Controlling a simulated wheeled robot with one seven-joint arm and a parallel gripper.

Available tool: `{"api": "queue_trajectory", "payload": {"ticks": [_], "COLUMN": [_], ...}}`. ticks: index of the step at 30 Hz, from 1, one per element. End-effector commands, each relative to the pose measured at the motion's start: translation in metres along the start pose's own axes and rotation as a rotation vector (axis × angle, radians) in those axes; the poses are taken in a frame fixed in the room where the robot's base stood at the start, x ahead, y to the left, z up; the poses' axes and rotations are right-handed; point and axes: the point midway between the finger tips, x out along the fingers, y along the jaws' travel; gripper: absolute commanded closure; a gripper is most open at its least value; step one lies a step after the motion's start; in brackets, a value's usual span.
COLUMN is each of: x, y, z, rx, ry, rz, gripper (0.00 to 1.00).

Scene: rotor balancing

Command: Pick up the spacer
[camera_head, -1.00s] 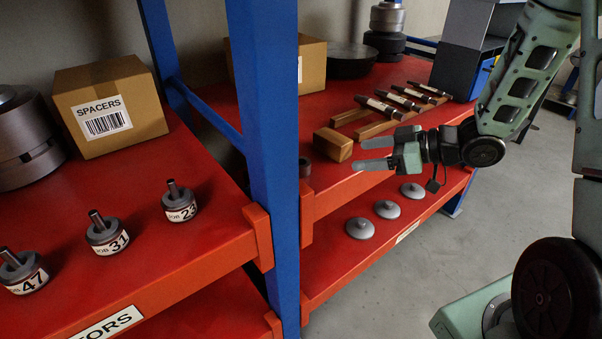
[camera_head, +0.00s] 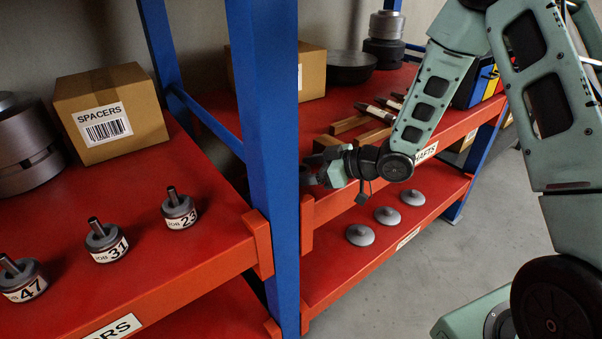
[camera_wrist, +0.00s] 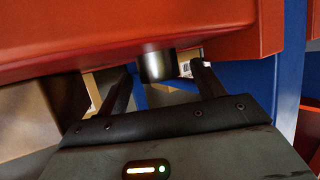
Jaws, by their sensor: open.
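The spacer, a short dark grey cylinder (camera_wrist: 157,66), shows in the wrist view at the edge of the red shelf, between the tips of my two black fingers. My gripper (camera_wrist: 158,78) is open, with a finger on each side of the spacer; I cannot tell whether either touches it. In the head view my gripper (camera_head: 311,172) is at the left end of the right-hand shelf, close to the blue post. There the fingers largely hide the spacer.
The blue post (camera_head: 264,150) stands just left of my gripper. Wooden blocks with shafts (camera_head: 372,115) lie behind my forearm. A SPACERS box (camera_head: 110,112) and several labelled rotors (camera_head: 106,242) sit on the left shelf. Grey discs (camera_head: 387,215) lie on the lower shelf.

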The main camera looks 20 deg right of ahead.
Motion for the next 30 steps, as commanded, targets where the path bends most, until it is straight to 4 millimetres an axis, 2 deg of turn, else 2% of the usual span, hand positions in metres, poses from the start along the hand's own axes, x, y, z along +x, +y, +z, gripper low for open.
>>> {"api": "queue_trajectory", "payload": {"ticks": [3,11,17,18,26,30], "x": [0.012,0.014,0.014,0.014,0.013,0.007], "y": [0.000,0.000,0.000,0.000,0.001,0.001], "z": [0.000,0.000,0.000,0.000,-0.003,-0.018], "rx": [0.000,0.000,0.000,0.000,-0.001,-0.003], "ry": [0.000,0.000,0.000,0.000,0.002,0.003], "rz": [0.000,0.001,0.001,0.001,0.001,0.003], "gripper": [0.32,0.32,0.85,0.89,0.89,0.89]}}
